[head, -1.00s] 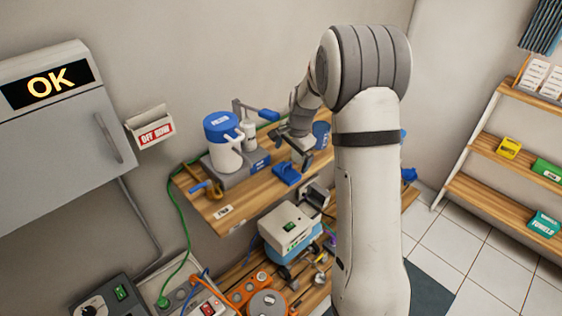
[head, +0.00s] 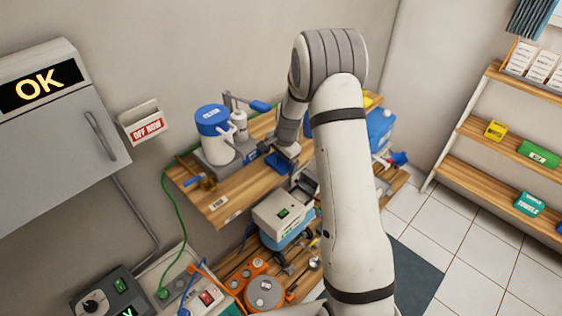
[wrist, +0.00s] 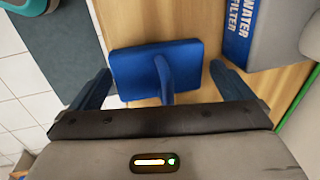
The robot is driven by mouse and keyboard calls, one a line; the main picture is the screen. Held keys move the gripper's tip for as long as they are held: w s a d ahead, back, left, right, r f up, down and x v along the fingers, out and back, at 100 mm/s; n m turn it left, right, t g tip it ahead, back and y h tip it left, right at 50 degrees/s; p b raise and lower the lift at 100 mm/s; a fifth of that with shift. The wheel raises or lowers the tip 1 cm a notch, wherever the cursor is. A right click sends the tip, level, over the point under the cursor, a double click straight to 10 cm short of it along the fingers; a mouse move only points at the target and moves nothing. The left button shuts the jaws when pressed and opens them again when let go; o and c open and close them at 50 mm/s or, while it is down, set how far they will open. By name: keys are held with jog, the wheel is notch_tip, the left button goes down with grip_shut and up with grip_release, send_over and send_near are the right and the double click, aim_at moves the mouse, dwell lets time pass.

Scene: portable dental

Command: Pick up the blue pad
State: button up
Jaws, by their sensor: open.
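The blue pad (wrist: 185,58) is a flat blue block with a raised fin-like handle, lying on the upper wooden shelf (wrist: 120,18). In the wrist view its handle points toward my gripper (wrist: 160,88), between the two open fingers, with a gap on each side. The fingers are empty. In the head view the pad (head: 276,163) shows on the shelf, partly hidden by my gripper (head: 284,150), which is just above it. I cannot tell whether they touch.
A white canister with a blue lid (head: 213,138) stands left of my gripper in the head view. A blue container (head: 380,128) is right of my arm. The shelf's front edge is close.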

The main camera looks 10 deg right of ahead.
jog(key=c, duration=0.8)
jog(key=shift+o, duration=0.2)
jog(key=shift+r, duration=0.15)
jog(key=shift+c, duration=0.2)
